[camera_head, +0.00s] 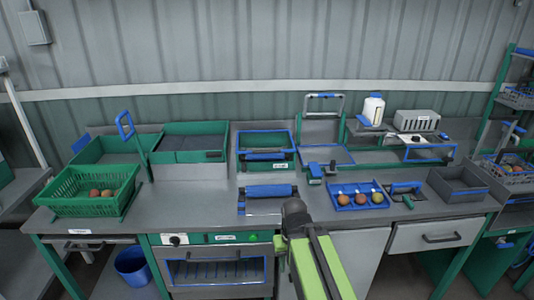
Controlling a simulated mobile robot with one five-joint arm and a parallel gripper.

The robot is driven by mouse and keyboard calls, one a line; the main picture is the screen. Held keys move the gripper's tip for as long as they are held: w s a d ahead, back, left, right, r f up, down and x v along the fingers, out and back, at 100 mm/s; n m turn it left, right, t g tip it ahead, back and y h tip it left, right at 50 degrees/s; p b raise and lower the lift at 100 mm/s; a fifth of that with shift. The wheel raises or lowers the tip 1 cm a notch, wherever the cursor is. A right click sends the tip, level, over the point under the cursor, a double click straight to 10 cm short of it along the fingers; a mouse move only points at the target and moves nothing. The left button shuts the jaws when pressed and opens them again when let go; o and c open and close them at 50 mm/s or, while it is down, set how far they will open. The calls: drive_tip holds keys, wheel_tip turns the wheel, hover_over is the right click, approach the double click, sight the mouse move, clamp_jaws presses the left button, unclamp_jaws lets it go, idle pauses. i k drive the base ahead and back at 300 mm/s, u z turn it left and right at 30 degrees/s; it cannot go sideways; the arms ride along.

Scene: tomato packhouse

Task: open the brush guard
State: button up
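No part is clearly labelled as the brush guard. One candidate is the closed front panel (218,271) of the cabinet under the bench, with a blue-edged window and a dark bar handle (215,255) across its top. Another is the blue roller unit (268,191) on the bench above it. My green-and-black arm reaches up from the bottom. My gripper (295,208) is at the bench's front edge, right of the roller and the panel. Its fingers are too dark and small to read, and I see nothing held.
A green crate (70,205) stands left, a blue tray (345,203) with round fruit right. A grey drawer (437,237) is at the right. A blue bin (133,265) stands below left.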

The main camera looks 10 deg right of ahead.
sight(275, 151)
drive_tip(key=u, duration=0.35)
drive_tip(key=k, duration=0.1)
drive_tip(key=u, duration=3.05)
drive_tip(key=k, duration=1.9)
drive_tip(key=z, duration=1.55)
drive_tip(key=i, duration=1.65)
drive_tip(key=z, duration=0.1)
